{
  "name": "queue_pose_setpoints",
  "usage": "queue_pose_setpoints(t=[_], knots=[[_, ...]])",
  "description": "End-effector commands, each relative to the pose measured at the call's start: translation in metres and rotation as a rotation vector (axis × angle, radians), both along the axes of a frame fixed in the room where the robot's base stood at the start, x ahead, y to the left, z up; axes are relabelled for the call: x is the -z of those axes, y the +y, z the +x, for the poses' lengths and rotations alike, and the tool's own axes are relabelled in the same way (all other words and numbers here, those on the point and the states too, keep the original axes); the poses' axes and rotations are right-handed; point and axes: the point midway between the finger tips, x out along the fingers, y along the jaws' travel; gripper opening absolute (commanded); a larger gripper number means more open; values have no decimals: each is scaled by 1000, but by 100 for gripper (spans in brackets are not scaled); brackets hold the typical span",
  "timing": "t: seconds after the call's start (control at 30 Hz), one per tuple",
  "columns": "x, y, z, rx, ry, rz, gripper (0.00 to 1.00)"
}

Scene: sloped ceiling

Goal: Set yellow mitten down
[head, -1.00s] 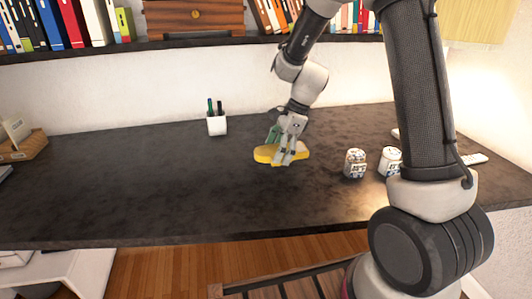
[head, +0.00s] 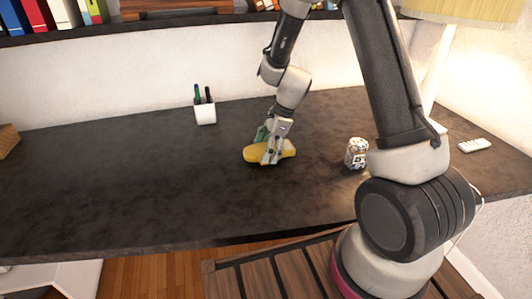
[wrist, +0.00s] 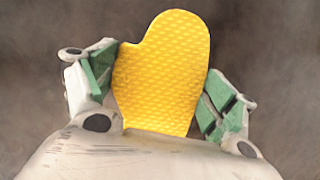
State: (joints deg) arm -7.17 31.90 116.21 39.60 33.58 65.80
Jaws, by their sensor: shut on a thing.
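The yellow mitten (head: 254,154) is at the middle of the dark desk (head: 120,190) in the head view. In the wrist view the mitten (wrist: 165,75) has a quilted surface, with its thumb towards the left. My gripper (head: 268,158) is shut on the mitten, with a green-padded finger on each side of it. The mitten lies low over the desk; I cannot tell whether it touches the top. Its lower end is hidden behind my gripper's body in the wrist view.
A white pen cup (head: 205,113) stands behind and left of the mitten. A patterned can (head: 357,153) stands to the right, by my arm. A white remote (head: 474,145) lies at the far right. The desk's left half is largely clear.

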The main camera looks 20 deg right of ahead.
Motion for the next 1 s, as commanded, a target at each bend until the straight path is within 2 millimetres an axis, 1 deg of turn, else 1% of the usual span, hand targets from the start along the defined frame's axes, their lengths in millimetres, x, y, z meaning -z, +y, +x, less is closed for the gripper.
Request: queue_pose_setpoints(t=[0.03, 0.1, 0.43, 0.47, 0.5, 0.53, 0.87, 1.0], knots=[[9, 0, -1, 1, 5, 0, 62], [15, 0, 0, 1, 1, 0, 62], [18, 0, 0, 1, 1, 0, 62], [17, 0, 0, 1, 0, 0, 90], [17, 0, 0, 1, 0, 0, 98], [17, 0, 0, 1, 0, 0, 100], [17, 0, 0, 0, 0, 0, 100], [9, -2, 0, 1, -2, 1, 100]])
